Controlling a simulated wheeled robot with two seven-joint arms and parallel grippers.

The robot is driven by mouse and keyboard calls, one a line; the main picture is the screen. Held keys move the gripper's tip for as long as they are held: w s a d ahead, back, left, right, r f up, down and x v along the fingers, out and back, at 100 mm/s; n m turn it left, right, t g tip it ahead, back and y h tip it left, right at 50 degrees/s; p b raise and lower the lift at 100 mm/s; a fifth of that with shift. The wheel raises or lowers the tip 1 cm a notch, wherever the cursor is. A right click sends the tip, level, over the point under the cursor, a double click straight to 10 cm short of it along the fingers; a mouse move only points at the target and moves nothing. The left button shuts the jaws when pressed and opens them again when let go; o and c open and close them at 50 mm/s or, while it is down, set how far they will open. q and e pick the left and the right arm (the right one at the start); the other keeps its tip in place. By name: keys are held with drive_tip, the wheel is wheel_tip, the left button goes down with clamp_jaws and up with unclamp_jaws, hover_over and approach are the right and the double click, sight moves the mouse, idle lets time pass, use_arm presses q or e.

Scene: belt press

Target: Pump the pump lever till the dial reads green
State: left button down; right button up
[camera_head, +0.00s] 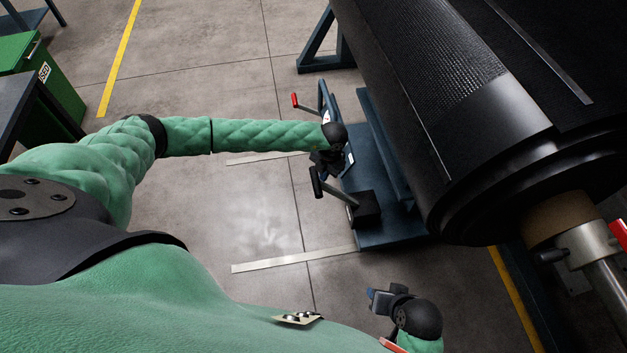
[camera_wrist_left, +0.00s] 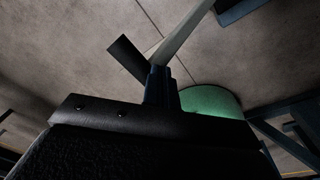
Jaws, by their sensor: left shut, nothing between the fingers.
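In the head view, the pump lever (camera_head: 316,182) has a black grip and a grey rod that slopes down to a black block (camera_head: 366,208) on a blue base. My left gripper (camera_head: 326,168) is shut and empty just above the grip; touching or apart, I cannot tell. In the left wrist view, the shut fingers (camera_wrist_left: 160,86) are beside a dark bar (camera_wrist_left: 127,58) that looks like the lever grip. My wrist covers much of the pump panel, and no dial face is readable. My right gripper (camera_head: 380,300) is at lower right, away from the pump; its jaws are unclear.
A large black belt roller (camera_head: 490,170) fills the right side, close to the pump. A red-tipped handle (camera_head: 295,100) stands behind my left wrist. A green bin (camera_head: 50,85) is at far left. The floor (camera_head: 220,225) left of the pump is clear.

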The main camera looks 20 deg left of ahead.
use_arm(q)
drive_tip(key=shift+w+d+r+p, duration=0.15)
drive_tip(key=shift+w+d+r, duration=0.4)
drive_tip(key=shift+d+r, duration=0.2)
drive_tip(key=shift+w+d+r+p, duration=0.15)
drive_tip(key=shift+w+d+r, duration=0.35)
drive_tip(key=shift+d+r, duration=0.25)
drive_tip(key=shift+f, duration=0.1)
